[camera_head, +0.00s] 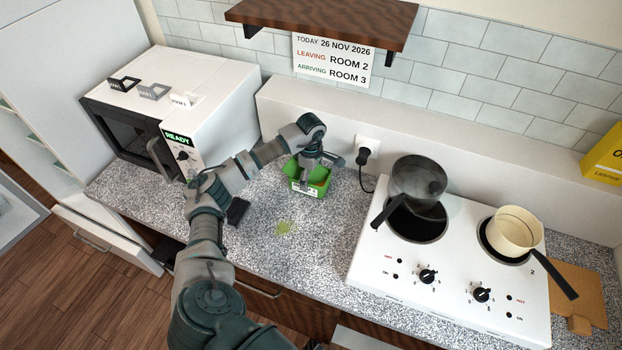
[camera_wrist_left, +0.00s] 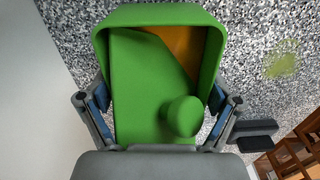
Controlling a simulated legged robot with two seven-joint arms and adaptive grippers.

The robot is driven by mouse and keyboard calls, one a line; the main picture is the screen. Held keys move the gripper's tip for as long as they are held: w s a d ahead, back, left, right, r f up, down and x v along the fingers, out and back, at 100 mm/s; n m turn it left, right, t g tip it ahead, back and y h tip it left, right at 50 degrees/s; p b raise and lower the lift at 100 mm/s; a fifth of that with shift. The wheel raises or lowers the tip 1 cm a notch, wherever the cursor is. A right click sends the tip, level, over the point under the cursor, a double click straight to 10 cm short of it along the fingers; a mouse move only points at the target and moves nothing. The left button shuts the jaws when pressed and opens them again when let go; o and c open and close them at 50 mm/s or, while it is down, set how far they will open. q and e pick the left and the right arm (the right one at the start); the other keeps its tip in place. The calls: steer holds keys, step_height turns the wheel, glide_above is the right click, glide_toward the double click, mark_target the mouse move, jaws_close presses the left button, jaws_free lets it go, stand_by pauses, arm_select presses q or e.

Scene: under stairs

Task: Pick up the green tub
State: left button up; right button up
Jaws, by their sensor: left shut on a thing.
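The green tub (camera_head: 319,180) is on or just above the speckled counter, left of the wall socket; I cannot tell whether it touches the counter. It has a pale label on its front. My left gripper (camera_head: 312,165) reaches down over it from above. In the left wrist view the tub (camera_wrist_left: 150,17) fills the middle, with a green round knob-like shape and an orange-brown patch inside. The fingers of my left gripper (camera_wrist_left: 158,115) lie on both sides of the tub, shut on it. My right gripper is not in view.
A white microwave (camera_head: 205,95) stands at the left. A hob (camera_head: 440,270) with a dark pan (camera_head: 418,180) and a cream pan (camera_head: 513,230) is at the right. A black block (camera_head: 238,211) and a green stain (camera_head: 284,227) are on the counter (camera_head: 320,235). A shelf (camera_head: 325,22) overhangs behind.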

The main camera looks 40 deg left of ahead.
arm_select(q)
steer(key=shift+r, duration=1.25)
steer(key=s+d, duration=0.3)
steer(key=s+d+b, duration=0.1)
steer(key=s+d, duration=0.2)
steer(key=d, duration=0.1)
steer(key=s+d+r, duration=0.1)
steer(key=s+d, duration=0.1)
steer(key=d, duration=0.1)
steer(key=shift+s+d+r+b, duration=0.1)
steer(key=shift+s+d+b, duration=0.2)
steer(key=shift+s, duration=0.1)
steer(key=shift+s+d+r, duration=0.1)
steer(key=shift+s+d, duration=0.6)
steer(key=shift+d, duration=0.2)
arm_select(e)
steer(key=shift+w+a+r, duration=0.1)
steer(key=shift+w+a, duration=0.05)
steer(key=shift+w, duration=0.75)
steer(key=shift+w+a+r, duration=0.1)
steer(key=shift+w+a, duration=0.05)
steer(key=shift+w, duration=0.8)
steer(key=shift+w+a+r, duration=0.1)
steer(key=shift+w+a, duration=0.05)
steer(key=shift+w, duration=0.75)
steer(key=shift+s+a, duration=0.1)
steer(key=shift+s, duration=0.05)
